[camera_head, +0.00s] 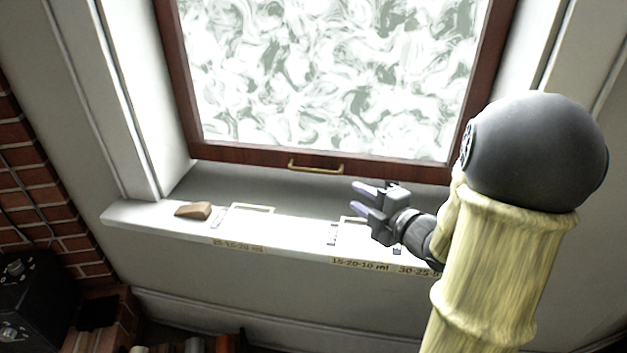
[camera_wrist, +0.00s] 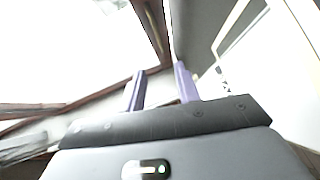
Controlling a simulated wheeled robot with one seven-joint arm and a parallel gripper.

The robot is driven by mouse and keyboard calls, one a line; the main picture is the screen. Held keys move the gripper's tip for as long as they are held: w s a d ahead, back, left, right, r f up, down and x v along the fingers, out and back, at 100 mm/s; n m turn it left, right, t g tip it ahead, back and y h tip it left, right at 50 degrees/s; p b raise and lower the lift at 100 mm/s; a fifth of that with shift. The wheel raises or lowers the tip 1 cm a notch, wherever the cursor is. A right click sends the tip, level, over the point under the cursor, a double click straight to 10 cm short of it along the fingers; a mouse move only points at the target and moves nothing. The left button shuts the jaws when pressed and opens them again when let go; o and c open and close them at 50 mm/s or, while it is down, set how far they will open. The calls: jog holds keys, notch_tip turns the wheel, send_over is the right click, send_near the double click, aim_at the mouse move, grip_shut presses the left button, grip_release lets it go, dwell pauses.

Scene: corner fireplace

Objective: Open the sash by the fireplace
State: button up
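The sash (camera_head: 330,75) is a pane of swirled, frosted glass in a dark reddish wood frame, in the upper middle of the head view. A brass bar handle (camera_head: 316,168) sits on its bottom rail. I cannot tell whether the sash is raised at all. My gripper (camera_head: 357,198) is to the right of the handle and lower in the picture, apart from it, with its fingers pointing left. In the wrist view its two purple fingers (camera_wrist: 160,75) stand apart with nothing between them. The sash's wood frame (camera_wrist: 154,30) crosses above them.
A white sill (camera_head: 285,232) runs below the window, with printed labels along its front edge. A brown wedge-shaped block (camera_head: 194,210) lies at its left end. Brick (camera_head: 25,150) and a dark box (camera_head: 35,295) are at the far left. Space before the handle looks clear.

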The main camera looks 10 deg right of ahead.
aim_at(316, 172)
jog(key=shift+a+r, duration=0.1)
jog(key=b+x, duration=0.3)
jog(key=x, duration=1.3)
jog(key=shift+w+a, duration=0.2)
jog(key=shift+w, duration=0.4)
grip_shut()
